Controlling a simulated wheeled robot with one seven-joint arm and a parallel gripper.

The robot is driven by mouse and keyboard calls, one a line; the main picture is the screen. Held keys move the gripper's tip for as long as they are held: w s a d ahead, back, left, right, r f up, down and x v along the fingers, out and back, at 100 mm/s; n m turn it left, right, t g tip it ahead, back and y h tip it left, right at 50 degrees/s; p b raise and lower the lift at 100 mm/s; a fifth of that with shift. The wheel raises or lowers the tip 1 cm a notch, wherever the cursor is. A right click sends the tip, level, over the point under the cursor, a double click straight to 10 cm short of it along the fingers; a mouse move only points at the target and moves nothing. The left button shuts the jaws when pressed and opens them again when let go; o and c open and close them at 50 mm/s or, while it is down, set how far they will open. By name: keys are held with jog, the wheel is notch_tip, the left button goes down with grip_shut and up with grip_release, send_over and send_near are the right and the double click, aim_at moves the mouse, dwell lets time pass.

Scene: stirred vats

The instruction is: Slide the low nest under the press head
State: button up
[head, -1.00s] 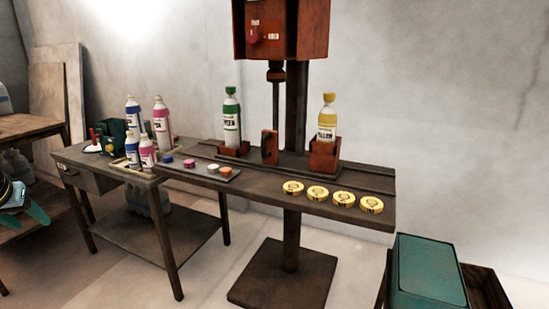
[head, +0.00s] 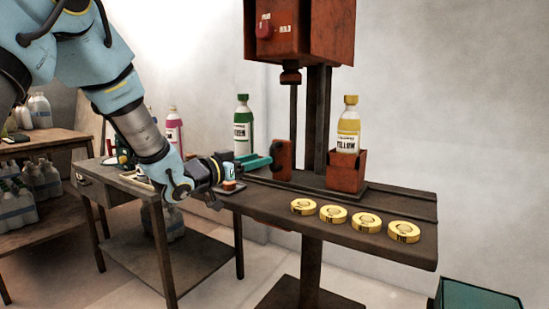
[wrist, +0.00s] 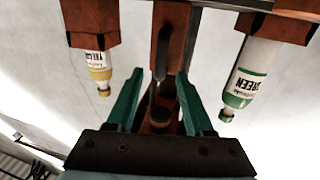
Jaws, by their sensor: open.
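The green bottle (head: 243,128) stands in the low red nest (wrist: 290,27), which my gripper hides in the head view. The yellow bottle (head: 348,124) stands upright in the taller red nest (head: 346,171) on the right. A red upright block with a dark handle (head: 284,160) stands between the nests, roughly under the press head (head: 300,32). My gripper (wrist: 160,100) is open and empty at this block. In the wrist view its teal fingers lie on either side of the handle; I cannot tell whether they touch it.
Several yellow discs (head: 350,217) lie along the bench's front edge (head: 390,250). A pink bottle (head: 174,130) stands behind my arm on the left. A teal box (head: 478,296) is at the lower right. The press column (head: 316,120) rises behind the handle.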

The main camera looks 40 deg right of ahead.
aim_at(273, 164)
jog(key=d, duration=0.6)
jog(key=shift+w+d, duration=0.2)
jog(key=shift+w, duration=0.1)
grip_shut()
dwell(1.1)
